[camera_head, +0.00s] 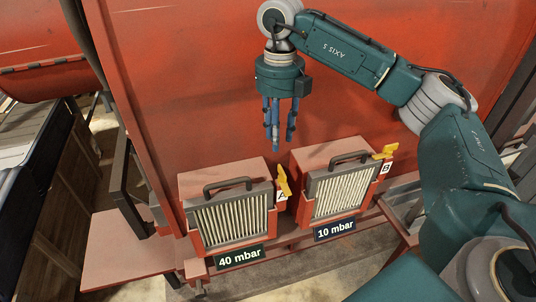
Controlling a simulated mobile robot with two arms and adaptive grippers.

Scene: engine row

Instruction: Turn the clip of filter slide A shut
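Filter slide A (233,218) is a pleated filter in a grey frame with a dark handle, seated in the left red housing above a "40 mbar" sign. Its yellow clip (284,183) is at the housing's upper right corner, beside the slide's frame by the "A" label. The clip stands nearly upright, leaning slightly left at its top. My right gripper (281,143) hangs with blue fingers pointing down, above and behind the clip and apart from it. The fingers are spread with a gap between them, and nothing shows in them. My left gripper is out of view.
Filter slide B (340,193) sits in the right red housing above a "10 mbar" sign (335,230). Its yellow clip (386,152) lies closer to level. A large red panel (190,80) rises behind both housings. A narrow gap separates the housings.

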